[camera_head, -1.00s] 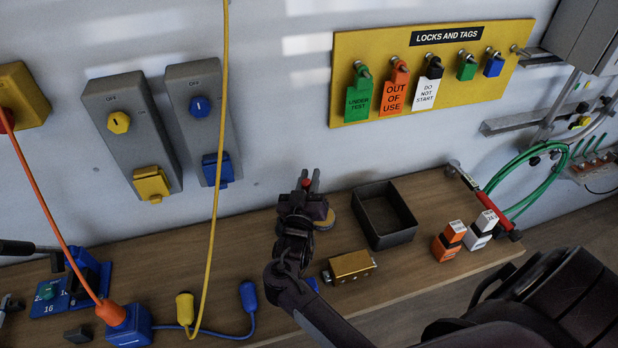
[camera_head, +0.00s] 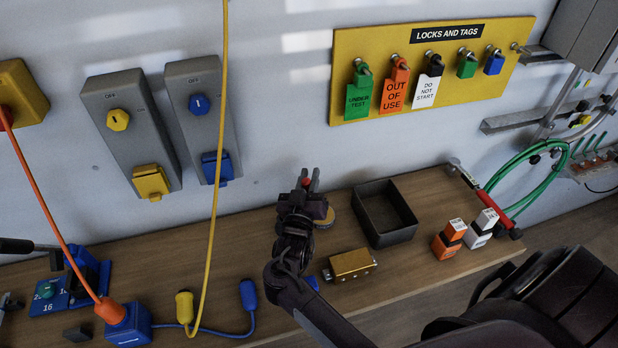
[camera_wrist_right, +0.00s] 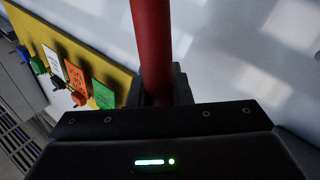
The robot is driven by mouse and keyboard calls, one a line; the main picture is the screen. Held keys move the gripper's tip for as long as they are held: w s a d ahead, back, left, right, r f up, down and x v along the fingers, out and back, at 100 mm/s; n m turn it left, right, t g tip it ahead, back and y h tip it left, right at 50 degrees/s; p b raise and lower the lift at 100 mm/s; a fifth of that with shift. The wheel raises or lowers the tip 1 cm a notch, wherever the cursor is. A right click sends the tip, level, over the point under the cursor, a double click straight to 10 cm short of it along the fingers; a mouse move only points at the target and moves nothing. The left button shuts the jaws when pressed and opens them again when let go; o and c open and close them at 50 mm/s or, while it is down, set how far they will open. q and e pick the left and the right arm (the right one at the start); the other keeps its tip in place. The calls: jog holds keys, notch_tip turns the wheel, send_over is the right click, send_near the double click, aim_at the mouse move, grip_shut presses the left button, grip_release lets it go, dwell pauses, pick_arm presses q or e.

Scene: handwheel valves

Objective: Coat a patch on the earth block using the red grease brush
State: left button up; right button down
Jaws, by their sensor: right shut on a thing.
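My right gripper (camera_head: 309,186) is shut on the red grease brush; a bit of its red handle (camera_head: 305,183) shows between the fingers. In the right wrist view the red handle (camera_wrist_right: 153,50) stands up from between the jaws. The brush's bristle end is hidden. The earth block, a brass-coloured block (camera_head: 352,264), lies on the wooden bench in front and to the right of the gripper, apart from it. A round, yellowish-topped tin (camera_head: 328,217) sits just right of the gripper, partly hidden by it. My left gripper cannot be made out.
An empty dark tray (camera_head: 386,238) stands right of the tin, with orange and white tagged blocks (camera_head: 449,239) beyond it. A blue plug and cord (camera_head: 249,296) lie left of my arm. The wall holds grey switch boxes (camera_head: 131,132) and a yellow lock board (camera_head: 520,64).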

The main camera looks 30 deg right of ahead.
jog(key=shift+f+b, duration=0.35)
jog(key=shift+f, duration=0.2)
dwell(1.0)
notch_tip(320, 180, up, 7)
jog(key=p, duration=0.6)
jog(key=shift+r, duration=0.1)
dwell(0.5)
dwell(0.3)
